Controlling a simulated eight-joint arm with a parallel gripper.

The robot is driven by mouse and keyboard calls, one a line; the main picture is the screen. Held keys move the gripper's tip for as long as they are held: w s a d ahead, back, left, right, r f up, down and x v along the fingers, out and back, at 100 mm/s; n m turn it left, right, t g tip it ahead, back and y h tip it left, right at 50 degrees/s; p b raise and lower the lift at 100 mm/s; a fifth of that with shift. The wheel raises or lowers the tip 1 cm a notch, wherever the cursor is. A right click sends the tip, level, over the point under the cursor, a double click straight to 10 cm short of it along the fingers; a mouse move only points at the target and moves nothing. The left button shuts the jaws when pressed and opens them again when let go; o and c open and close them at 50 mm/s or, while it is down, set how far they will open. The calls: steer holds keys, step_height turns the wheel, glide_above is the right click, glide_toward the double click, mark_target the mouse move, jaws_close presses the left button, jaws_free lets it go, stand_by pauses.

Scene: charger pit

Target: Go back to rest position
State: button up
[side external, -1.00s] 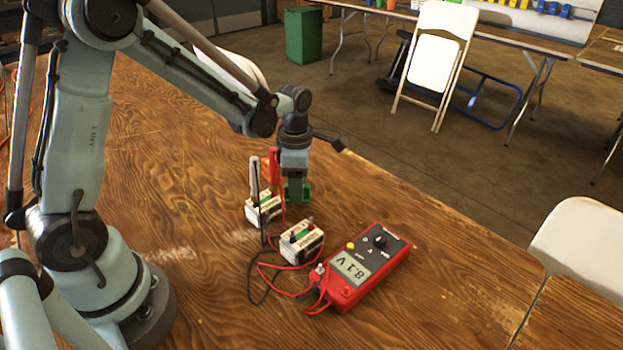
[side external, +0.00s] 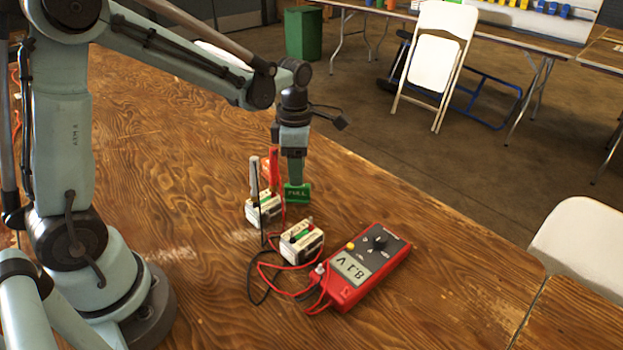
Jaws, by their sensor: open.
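My gripper (side external: 295,180) hangs pointing down just behind the green box marked FULL (side external: 297,194), at its upper edge in the picture; the fingertips are partly hidden, and I cannot tell whether they touch it. No held object shows. Two white-and-green batteries (side external: 262,209) and (side external: 302,243) sit on the wooden table in front of it.
The wooden table (side external: 180,180) is clear to the left and at the right front. Red and black leads (side external: 262,290) loop on it beside the multimeter. White folding chairs (side external: 434,65) and (side external: 582,248) and a green bin (side external: 303,34) stand beyond the table.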

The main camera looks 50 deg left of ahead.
step_height(320, 180, up, 7)
step_height(320, 180, down, 12)
steer(key=shift+f, duration=0.15)
step_height(320, 180, up, 18)
steer(key=s+a+f+m, duration=0.6)
steer(key=a+m, duration=0.1)
steer(key=a, duration=0.2)
steer(key=shift+a+f+m, duration=0.15)
steer(key=shift+a+m, duration=0.1)
steer(key=shift+m, duration=0.05)
stand_by(1.2)
steer(key=shift+s, duration=0.1)
steer(key=w+d+r+n, duration=0.6)
steer(key=d+n, duration=0.1)
steer(key=d, duration=0.2)
steer(key=shift+d+r+n, duration=0.15)
steer(key=shift+d+n, duration=0.1)
steer(key=shift+n, duration=0.05)
stand_by(0.4)
